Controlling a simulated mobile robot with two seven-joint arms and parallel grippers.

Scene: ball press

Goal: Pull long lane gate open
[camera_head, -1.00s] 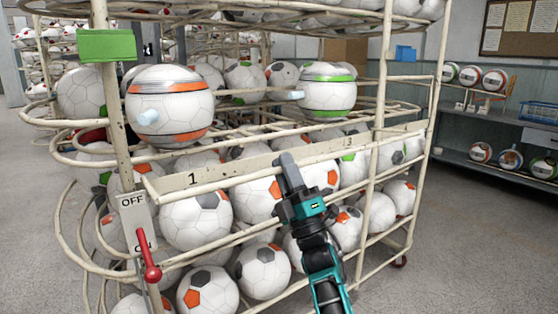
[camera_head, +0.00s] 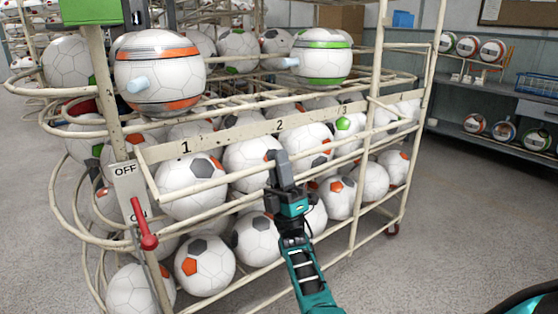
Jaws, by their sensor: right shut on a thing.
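The long lane gate (camera_head: 205,186) is a thin cream rail across the front of the ball rack, below a strip marked 1, 2 and 3 (camera_head: 232,134). A gap shows between the rail and the strip, with white soccer balls visible in it. My right gripper (camera_head: 278,163) is shut on the rail near its middle, below the number 2. Its dark fingers point up and hide that stretch of the rail. My left gripper is not in view.
A red-knobbed lever (camera_head: 146,238) stands by an OFF/ON plate (camera_head: 125,178) at the rack's left post. Two striped balls with pale blue plugs, orange-banded (camera_head: 160,80) and green-banded (camera_head: 322,62), sit above. Grey floor (camera_head: 465,215) is clear at right.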

